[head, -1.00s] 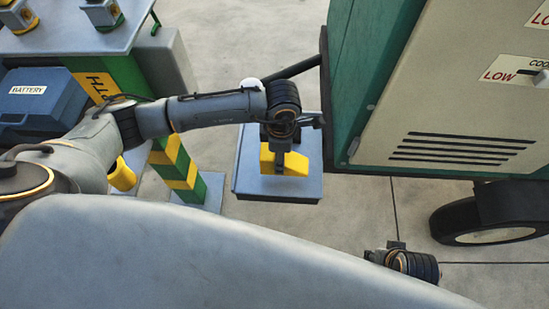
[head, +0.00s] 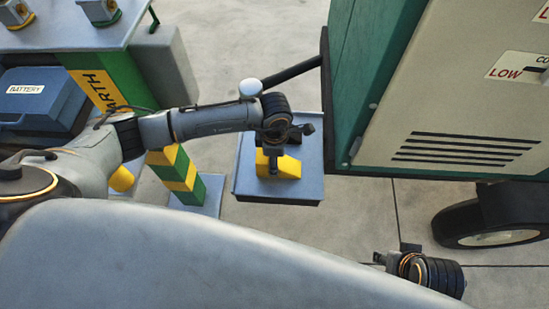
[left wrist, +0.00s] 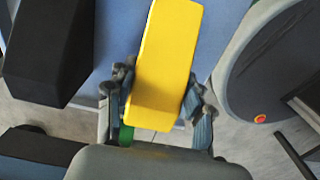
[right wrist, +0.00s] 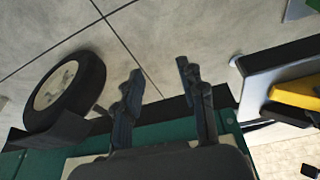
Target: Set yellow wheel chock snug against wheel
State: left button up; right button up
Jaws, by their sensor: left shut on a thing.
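The yellow wheel chock (head: 288,168) is at the blue-grey tray table (head: 245,180) in the head view. My left gripper (head: 272,166) is shut on it, and a finger shows at each side of the chock (left wrist: 165,60) in the left wrist view. I cannot tell if the chock still touches the tray. The wheel (head: 490,225) is a black tyre with a pale hub under the green and cream cart, at lower right. It also shows in the right wrist view (right wrist: 68,92). My right gripper (right wrist: 160,78) is open and empty, with floor beyond its fingers.
A black block (left wrist: 45,50) lies beside the yellow chock in the left wrist view. A blue battery box (head: 40,98) is at left. Floor (head: 360,215) before the cart is clear.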

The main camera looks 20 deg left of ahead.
pick_arm(q)
jog(key=o, duration=1.6)
jog(key=shift+c, duration=0.2)
jog(key=shift+r, duration=0.15)
